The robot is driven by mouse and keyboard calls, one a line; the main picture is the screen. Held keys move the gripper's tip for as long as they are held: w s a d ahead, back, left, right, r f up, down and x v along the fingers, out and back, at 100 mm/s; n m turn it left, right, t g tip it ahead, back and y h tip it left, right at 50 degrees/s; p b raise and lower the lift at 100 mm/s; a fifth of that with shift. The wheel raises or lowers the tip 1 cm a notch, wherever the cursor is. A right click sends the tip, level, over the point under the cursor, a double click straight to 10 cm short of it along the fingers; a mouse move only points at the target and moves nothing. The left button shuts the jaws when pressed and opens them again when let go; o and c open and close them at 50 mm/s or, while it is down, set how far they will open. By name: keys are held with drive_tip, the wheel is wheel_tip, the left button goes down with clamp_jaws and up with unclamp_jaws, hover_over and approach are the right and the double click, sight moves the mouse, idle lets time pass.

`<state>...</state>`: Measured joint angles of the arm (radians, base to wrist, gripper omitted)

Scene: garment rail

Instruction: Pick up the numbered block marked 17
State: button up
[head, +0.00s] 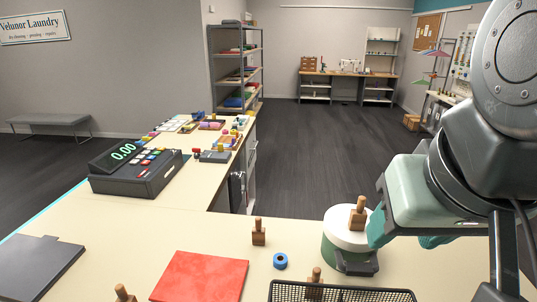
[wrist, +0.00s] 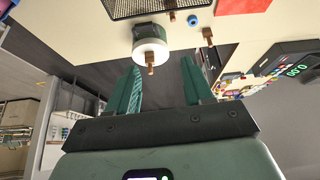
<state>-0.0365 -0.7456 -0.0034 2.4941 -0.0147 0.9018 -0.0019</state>
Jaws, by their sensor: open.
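No number 17 is legible on any block. Several small wooden blocks with upright handles are in view. One wooden block (head: 358,214) stands on the white top of a round green-sided stand (head: 333,252). The same block (wrist: 151,62) shows just beyond and between my fingertips in the wrist view. A second block (head: 259,233) stands on the counter to the left. A third (head: 315,279) is at the black mesh basket, and a fourth (head: 123,293) is at the front edge, partly cut off. My gripper (wrist: 161,60) is open and empty, beside the stand in the head view.
On the counter (head: 180,231) lie a red cloth (head: 200,276), a blue tape roll (head: 280,261), a mesh basket (head: 340,292) and a dark grey panel (head: 38,266). A cash register (head: 137,170) stands at the left. The counter around the second block is mostly clear.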

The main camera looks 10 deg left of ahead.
drive_tip(key=w+a+f+n+g+h, duration=0.35)
drive_tip(key=w+f+n+h, duration=0.25)
drive_tip(key=w+f+n, duration=0.4)
drive_tip(key=w+a+f+n+t+h, duration=0.4)
drive_tip(key=w+a+n+t, duration=0.3)
drive_tip(key=a, duration=0.5)
drive_tip(key=n+t+y, duration=0.6)
drive_tip(key=n+y, duration=1.4)
drive_tip(key=n, duration=0.5)
approach(122, 297)
drive_tip(key=shift+w, duration=0.45)
drive_tip(key=x, duration=0.4)
drive_tip(key=shift+w+a, duration=0.15)
drive_tip(key=shift+w, duration=0.1)
drive_tip(key=shift+x, duration=2.9)
drive_tip(key=shift+s+a, duration=0.1)
drive_tip(key=shift+a, duration=0.1)
clamp_jaws()
